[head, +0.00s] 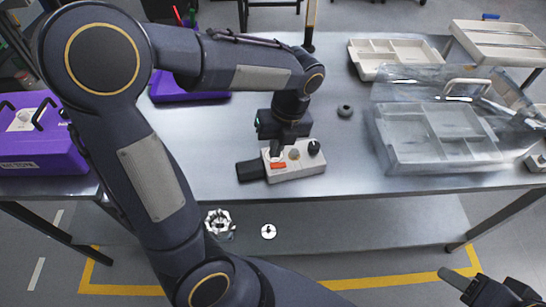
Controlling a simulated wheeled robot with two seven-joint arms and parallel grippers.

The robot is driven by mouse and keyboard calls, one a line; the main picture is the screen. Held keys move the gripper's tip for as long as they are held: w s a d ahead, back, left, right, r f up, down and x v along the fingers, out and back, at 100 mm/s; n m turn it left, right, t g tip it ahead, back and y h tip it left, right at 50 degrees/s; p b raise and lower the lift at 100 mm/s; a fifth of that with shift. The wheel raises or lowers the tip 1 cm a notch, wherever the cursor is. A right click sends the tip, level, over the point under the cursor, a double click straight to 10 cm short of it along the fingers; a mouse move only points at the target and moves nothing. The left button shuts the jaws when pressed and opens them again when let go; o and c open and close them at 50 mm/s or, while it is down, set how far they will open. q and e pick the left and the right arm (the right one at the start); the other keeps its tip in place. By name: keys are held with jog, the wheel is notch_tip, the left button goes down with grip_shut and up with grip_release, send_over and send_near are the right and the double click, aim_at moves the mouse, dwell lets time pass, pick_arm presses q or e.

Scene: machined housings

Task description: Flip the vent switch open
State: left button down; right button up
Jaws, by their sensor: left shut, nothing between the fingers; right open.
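A small pale control box (300,168) sits on the metal table, near its front edge. On its top are a red part (278,165), a grey round knob (294,154) and a black knob (314,147). A dark block (250,170) adjoins its left end. I cannot tell for sure which part is the vent switch. My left gripper (277,152) points down over the box's left part, just behind the red part. It is shut and empty; whether it touches the box is unclear. My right gripper (472,278) is open at the lower right, away from the table, partly cut off.
A clear-lidded tray (385,150) and a beige compartment tray (362,72) stand on the right. A small dark ring (345,111) lies behind the box. A purple case (45,160) is at the far left. Two metal parts (219,222) (268,231) lie below the table's front edge.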

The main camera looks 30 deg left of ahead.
aim_at(272, 166)
pick_arm(q)
jog(key=shift+s+a+f, duration=0.15)
jog(key=shift+f, duration=0.85)
jog(key=shift+s+a+f, duration=0.1)
jog(key=shift+a+f, duration=0.05)
jog(key=shift+f, duration=0.85)
jog(key=shift+s+a+f+t+h+b, duration=0.15)
jog(key=shift+f+t+h+b, duration=0.15)
jog(key=shift+f+b, duration=0.2)
jog(key=shift+r, duration=0.25)
jog(key=shift+d+r+p, duration=0.1)
jog(key=shift+d+p, duration=0.1)
jog(key=shift+p, duration=0.1)
jog(key=shift+w+d+r, duration=0.1)
jog(key=shift+w+d, duration=0.35)
jog(key=shift+w, duration=0.1)
